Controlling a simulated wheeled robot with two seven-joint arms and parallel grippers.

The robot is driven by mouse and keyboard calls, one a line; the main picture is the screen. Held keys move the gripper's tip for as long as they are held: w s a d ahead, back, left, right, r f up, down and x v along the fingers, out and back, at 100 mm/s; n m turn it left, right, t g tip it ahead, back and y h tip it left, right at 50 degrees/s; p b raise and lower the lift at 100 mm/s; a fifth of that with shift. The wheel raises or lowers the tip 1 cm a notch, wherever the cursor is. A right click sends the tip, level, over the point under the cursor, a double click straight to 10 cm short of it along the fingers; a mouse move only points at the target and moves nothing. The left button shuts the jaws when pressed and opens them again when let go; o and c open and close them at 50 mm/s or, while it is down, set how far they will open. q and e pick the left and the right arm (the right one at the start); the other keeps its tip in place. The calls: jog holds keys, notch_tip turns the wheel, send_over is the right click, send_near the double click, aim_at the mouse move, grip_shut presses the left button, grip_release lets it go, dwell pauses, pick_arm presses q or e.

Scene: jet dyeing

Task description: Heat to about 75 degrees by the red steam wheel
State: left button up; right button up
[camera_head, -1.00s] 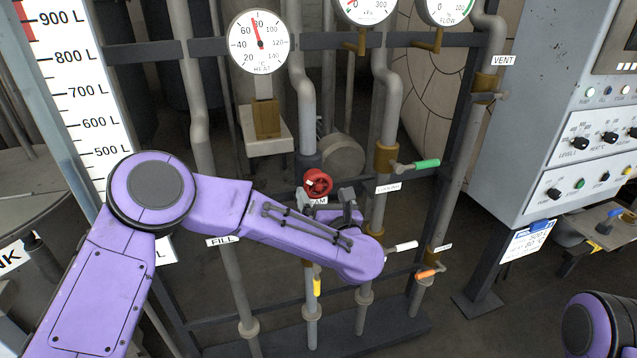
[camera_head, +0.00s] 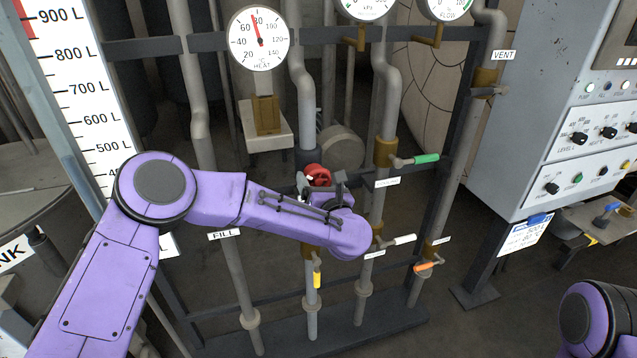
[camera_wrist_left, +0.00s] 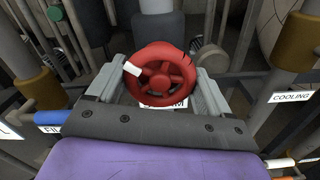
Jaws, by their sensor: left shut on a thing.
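The red steam wheel (camera_head: 317,176) sits on a grey pipe in the middle of the head view. It fills the centre of the left wrist view (camera_wrist_left: 162,75), with a white mark on its upper left rim. My left gripper (camera_head: 325,187) is shut on the wheel, one grey finger on each side of its rim in the wrist view (camera_wrist_left: 160,88). The round HEAT gauge (camera_head: 259,39) is above and left of the wheel. Its red needle points up and slightly left, close to the 80 mark. My right gripper is out of view.
A green-handled valve (camera_head: 426,159) is right of the wheel. White (camera_head: 404,240), orange (camera_head: 428,266) and yellow (camera_head: 317,276) handles sit lower on the pipes. A grey control cabinet (camera_head: 545,120) stands at the right. A litre scale (camera_head: 85,100) is at the left.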

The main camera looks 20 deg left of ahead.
pick_arm(q)
jog(key=shift+f+m, duration=0.1)
jog(key=shift+m, duration=0.3)
jog(key=shift+m+b, duration=0.4)
jog(key=shift+m, duration=0.1)
jog(key=m, duration=0.2)
jog(key=shift+m+b, duration=0.3)
jog(key=shift+b, duration=0.05)
jog(key=m, duration=0.2)
jog(key=shift+m, duration=1.7)
jog(key=shift+f, duration=0.1)
jog(key=o, duration=1)
jog(key=shift+s, duration=0.1)
jog(key=shift+c, duration=0.2)
jog(key=b+v, duration=0.2)
jog(key=v, duration=0.8)
jog(key=shift+s+b, duration=0.2)
jog(key=shift+b, duration=0.2)
